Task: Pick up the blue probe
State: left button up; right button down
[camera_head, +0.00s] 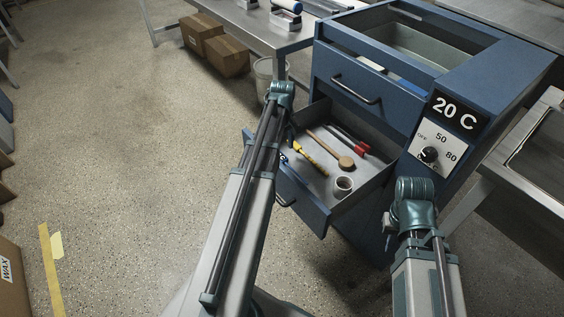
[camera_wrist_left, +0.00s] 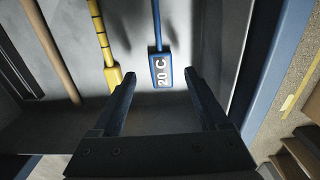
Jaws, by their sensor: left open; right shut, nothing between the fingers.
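The blue probe (camera_wrist_left: 162,70) lies in the open drawer, with a white "20 C" label on its handle and a thin blue shaft running away. My left gripper (camera_wrist_left: 162,86) is open above the drawer, its two dark fingers on either side of the probe's handle end in the left wrist view, holding nothing. My right gripper (camera_head: 388,238) is small and partly hidden beside the cabinet front, shut and empty.
The drawer (camera_head: 310,205) also holds a yellow probe (camera_head: 312,158), a wooden-handled tool (camera_head: 330,149), a red-ended tool (camera_head: 360,148) and a small cup (camera_head: 343,186). The blue cabinet (camera_head: 365,95) with a "20 C" display stands behind. Drawer walls surround the left gripper.

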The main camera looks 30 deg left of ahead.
aim_at(282, 157)
pick_arm(q)
notch_tip(282, 157, down, 4)
jog(key=b, duration=0.3)
jog(key=shift+f, duration=0.15)
jog(key=shift+s, duration=0.1)
grip_shut()
jog(key=shift+r, duration=0.2)
notch_tip(282, 157, up, 10)
jog(key=p, duration=0.9)
jog(key=shift+p, duration=0.35)
